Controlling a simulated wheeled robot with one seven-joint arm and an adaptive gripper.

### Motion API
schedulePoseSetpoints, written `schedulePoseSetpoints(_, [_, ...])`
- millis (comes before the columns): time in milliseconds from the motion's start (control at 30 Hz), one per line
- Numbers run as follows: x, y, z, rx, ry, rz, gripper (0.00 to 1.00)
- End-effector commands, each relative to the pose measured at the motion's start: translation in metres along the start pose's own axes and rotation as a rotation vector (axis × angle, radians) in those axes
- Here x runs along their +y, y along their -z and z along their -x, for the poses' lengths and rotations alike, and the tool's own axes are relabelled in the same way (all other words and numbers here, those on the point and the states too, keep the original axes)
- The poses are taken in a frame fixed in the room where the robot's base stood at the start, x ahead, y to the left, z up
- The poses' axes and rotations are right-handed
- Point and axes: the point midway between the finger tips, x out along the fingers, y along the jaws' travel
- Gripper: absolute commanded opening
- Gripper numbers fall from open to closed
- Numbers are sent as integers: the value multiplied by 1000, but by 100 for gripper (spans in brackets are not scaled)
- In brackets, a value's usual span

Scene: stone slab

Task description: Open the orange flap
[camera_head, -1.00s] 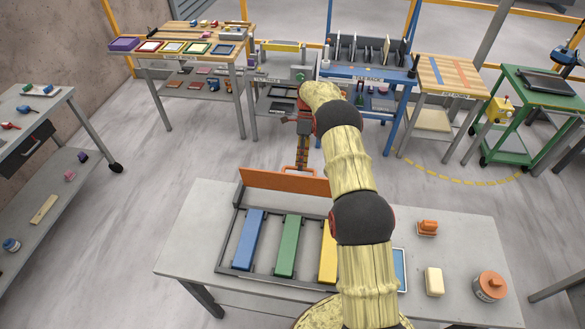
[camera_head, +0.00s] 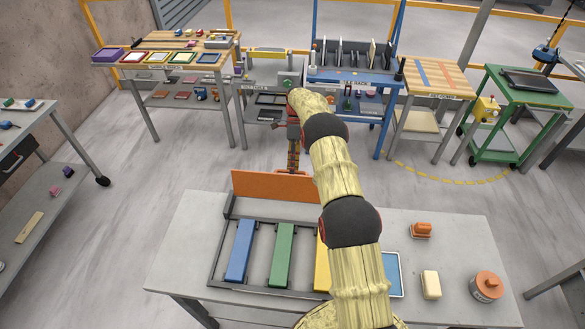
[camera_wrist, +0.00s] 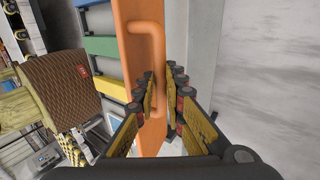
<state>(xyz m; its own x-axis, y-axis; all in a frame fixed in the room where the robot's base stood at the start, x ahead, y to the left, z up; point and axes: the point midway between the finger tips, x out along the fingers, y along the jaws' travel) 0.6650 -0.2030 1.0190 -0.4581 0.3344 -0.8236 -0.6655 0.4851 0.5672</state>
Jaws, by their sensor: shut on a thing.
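The orange flap (camera_head: 275,187) stands raised along the back edge of a dark frame (camera_head: 217,245) on the grey table, its broad face toward the head camera. In the wrist view the flap (camera_wrist: 135,60) carries an orange bar handle (camera_wrist: 157,45). My gripper (camera_wrist: 158,95) has its fingers on either side of the lower part of this handle and is shut on it. In the head view my gripper (camera_head: 293,160) is behind the flap's top edge, with its fingertips and the handle mostly hidden.
Blue (camera_head: 240,250), green (camera_head: 282,255) and yellow (camera_head: 322,265) bars lie in the frame; my arm partly covers the yellow one. To the right are a blue-rimmed tray (camera_head: 394,275), an orange object (camera_head: 421,230), a pale block (camera_head: 431,284) and an orange-lidded jar (camera_head: 487,288).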

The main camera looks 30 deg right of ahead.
Motion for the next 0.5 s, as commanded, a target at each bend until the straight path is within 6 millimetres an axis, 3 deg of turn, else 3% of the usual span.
schedulePoseSetpoints(33, [0, 1, -14, 7, -23, -2, 0])
schedulePoseSetpoints(67, [0, 2, -14, 7, -23, -2, 13])
schedulePoseSetpoints(100, [0, 1, -14, 6, -22, -2, 15])
schedulePoseSetpoints(367, [0, 1, -7, 3, -12, -1, 30])
schedulePoseSetpoints(500, [0, 1, -5, 3, -9, -1, 30])
